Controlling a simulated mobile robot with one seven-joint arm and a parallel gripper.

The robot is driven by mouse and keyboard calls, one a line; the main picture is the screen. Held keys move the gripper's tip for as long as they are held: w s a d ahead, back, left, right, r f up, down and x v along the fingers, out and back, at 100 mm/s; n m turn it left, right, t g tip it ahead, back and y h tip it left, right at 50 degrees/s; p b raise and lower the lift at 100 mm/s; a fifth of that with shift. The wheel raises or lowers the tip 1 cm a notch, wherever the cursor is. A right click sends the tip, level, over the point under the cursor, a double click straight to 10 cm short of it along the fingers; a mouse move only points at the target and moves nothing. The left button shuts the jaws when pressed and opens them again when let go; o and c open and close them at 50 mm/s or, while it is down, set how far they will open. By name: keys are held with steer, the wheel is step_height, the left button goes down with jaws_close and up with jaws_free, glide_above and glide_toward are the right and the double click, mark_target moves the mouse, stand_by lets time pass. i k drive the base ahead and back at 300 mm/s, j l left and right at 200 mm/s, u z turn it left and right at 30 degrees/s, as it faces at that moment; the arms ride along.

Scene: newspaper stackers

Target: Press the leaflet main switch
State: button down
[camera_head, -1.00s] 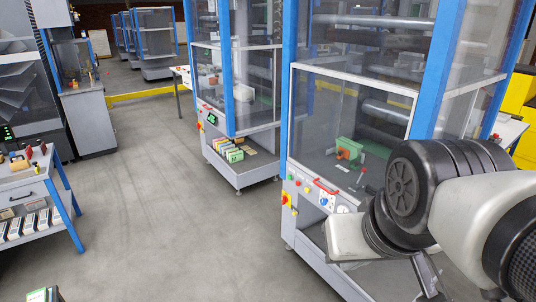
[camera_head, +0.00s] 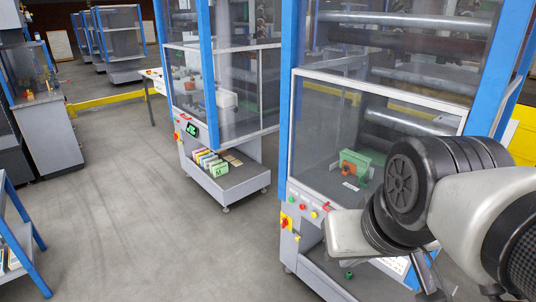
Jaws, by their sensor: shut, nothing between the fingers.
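A red-and-yellow rotary switch (camera_head: 286,221) sits at the left end of the control panel on the nearer blue-framed machine. Beside it are a green, a red and a yellow button. A second red-and-yellow switch (camera_head: 177,137) is on the machine behind. No label is readable, so I cannot tell which is the leaflet main switch. My folded arm fills the right side and covers part of the nearer panel. What appears to be my gripper (camera_head: 429,277) hangs below it, partly hidden, shut and empty, well right of the nearer switch and touching neither switch.
The nearer machine's glass front and grey base (camera_head: 318,280) stand close ahead. The farther machine holds coloured leaflets (camera_head: 209,163) on its low shelf. A blue-legged table (camera_head: 22,240) is at the left edge. Open grey floor (camera_head: 140,220) lies between.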

mark_target(284, 222)
steer(key=i+j+z, duration=0.1)
steer(key=i+j, duration=0.3)
steer(key=i+j+z, duration=0.1)
steer(key=i+j, duration=0.3)
steer(key=i+j+z, duration=0.15)
steer(key=i+j, duration=0.25)
steer(key=i+j+z, duration=0.1)
steer(key=i+j, duration=0.25)
steer(key=j, duration=0.2)
steer(key=i+j+z, duration=0.1)
steer(key=i+j, duration=0.25)
steer(key=j, duration=0.2)
